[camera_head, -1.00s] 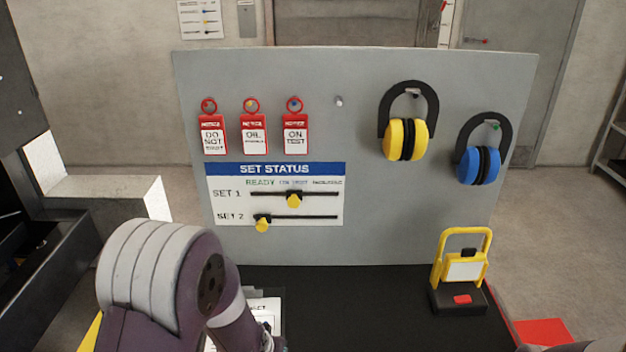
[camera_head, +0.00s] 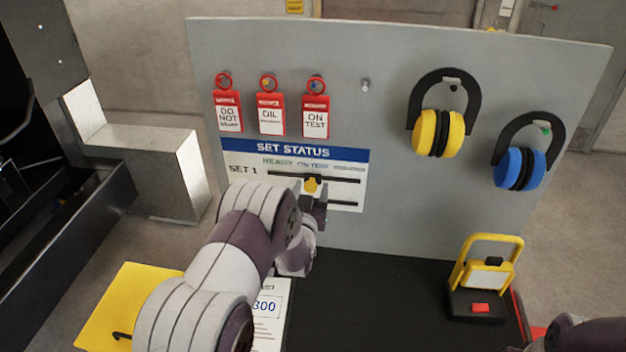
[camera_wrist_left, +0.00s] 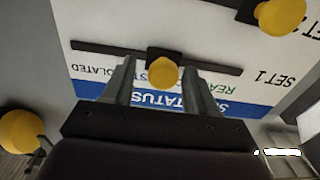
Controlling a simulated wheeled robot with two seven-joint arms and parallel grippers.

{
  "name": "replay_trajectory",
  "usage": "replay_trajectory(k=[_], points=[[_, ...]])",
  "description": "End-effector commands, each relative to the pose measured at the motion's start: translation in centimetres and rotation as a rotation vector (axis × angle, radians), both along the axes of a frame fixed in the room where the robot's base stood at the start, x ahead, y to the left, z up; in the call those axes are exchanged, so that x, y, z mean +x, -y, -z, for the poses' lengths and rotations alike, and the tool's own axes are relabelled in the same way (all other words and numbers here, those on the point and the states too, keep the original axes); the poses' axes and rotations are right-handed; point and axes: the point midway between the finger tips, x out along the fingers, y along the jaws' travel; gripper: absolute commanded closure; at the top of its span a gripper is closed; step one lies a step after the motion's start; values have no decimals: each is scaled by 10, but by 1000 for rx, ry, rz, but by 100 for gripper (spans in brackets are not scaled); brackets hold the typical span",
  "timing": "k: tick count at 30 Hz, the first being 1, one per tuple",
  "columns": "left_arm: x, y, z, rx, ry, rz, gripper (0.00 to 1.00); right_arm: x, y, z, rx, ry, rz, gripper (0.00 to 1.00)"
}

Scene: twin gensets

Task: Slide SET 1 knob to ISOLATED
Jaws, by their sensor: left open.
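The status board (camera_head: 240,185) is a white panel with a blue SET STATUS strip on the grey upright panel. The yellow SET 1 knob (camera_head: 311,185) sits near the middle of its black slot, below ON TEST. My left gripper (camera_head: 313,194) is open at the board, partly hidden by its own wrist. In the left wrist view, upside down, its two fingers (camera_wrist_left: 162,84) stand either side of the SET 1 knob (camera_wrist_left: 163,73), with gaps on both sides. ISOLATED is at the picture's left there. The SET 2 knob (camera_wrist_left: 280,15) is at the upper right.
Red tags (camera_head: 271,114) hang above the board. Yellow earmuffs (camera_head: 437,132) and blue earmuffs (camera_head: 520,167) hang to the right. A yellow-handled lockout device (camera_head: 485,278) stands on the black bench top (camera_head: 385,295). Part of my right arm shows at the lower right.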

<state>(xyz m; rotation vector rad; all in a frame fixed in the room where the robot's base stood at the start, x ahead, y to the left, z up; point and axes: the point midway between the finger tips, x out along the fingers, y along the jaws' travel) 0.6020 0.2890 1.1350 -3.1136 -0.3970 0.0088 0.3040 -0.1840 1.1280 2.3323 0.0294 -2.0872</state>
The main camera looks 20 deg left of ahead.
Motion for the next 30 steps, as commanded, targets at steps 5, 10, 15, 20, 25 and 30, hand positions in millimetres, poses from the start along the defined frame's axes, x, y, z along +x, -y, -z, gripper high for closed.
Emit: replay_trajectory(k=[5, 10, 15, 20, 25, 30], points=[[19, -5, -1, 0, -1, 0, 42, 0, 0, -7, 0, 0, 0, 57], [23, -6, 0, 0, -1, 0, 42, 0, 0, -7, 0, 0, 0, 57], [23, -6, 1, 0, -1, 0, 42, 0, 0, -7, 0, 0, 0, 57], [23, -6, 1, -1, -2, 0, 91, 0, 0, -7, 0, 0, 0, 57], [24, -1, 2, -1, -1, 1, 100, 0, 0, -4, 0, 0, 0, 57], [34, 34, 6, -1, 1, 5, 100, 0, 0, 13, 0, 0, 0, 57]])
